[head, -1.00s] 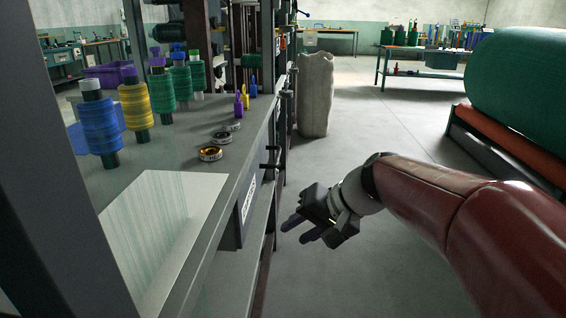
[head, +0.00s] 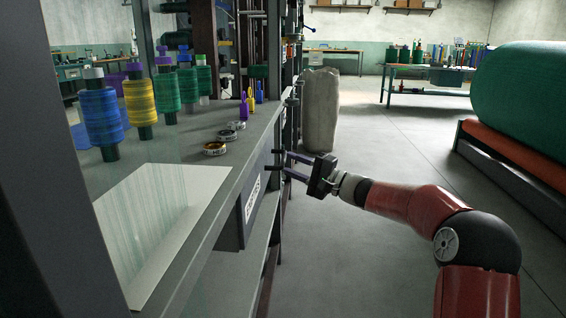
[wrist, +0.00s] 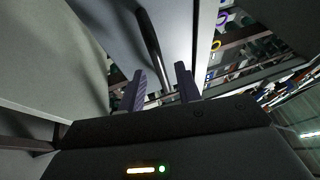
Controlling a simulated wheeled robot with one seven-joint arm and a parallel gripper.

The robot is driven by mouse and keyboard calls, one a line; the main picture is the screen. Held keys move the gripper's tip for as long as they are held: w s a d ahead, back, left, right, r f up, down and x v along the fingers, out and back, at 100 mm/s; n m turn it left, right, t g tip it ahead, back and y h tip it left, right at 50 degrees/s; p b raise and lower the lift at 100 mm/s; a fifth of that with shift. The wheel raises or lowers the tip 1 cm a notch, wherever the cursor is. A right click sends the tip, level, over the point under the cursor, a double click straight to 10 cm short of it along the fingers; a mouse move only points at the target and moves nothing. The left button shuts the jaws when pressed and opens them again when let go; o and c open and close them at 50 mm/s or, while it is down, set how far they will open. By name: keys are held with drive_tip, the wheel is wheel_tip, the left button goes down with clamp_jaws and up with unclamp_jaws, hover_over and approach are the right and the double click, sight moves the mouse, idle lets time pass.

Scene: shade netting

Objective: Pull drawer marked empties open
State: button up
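The drawer (head: 252,205) is a grey front under the workbench edge, with a white label whose text is too slanted to read for certain. A dark bar handle (head: 272,165) stands out from its far part; the handle also shows in the wrist view (wrist: 149,45) as a black bar. My gripper (head: 284,165) is at the handle, its two dark fingers apart and pointing left at the drawer front. In the wrist view the gripper (wrist: 160,82) is open, with the bar's end between and just beyond the fingertips. Contact cannot be told.
The bench top (head: 190,150) holds several thread spools, tape rolls and a white sheet (head: 160,225). A pale sack (head: 320,110) stands on the floor beyond. A large green roll (head: 525,95) is at right. The floor between is clear.

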sight(283, 159)
drive_tip(key=shift+x, duration=1.9)
drive_tip(key=shift+f, duration=0.1)
clamp_jaws()
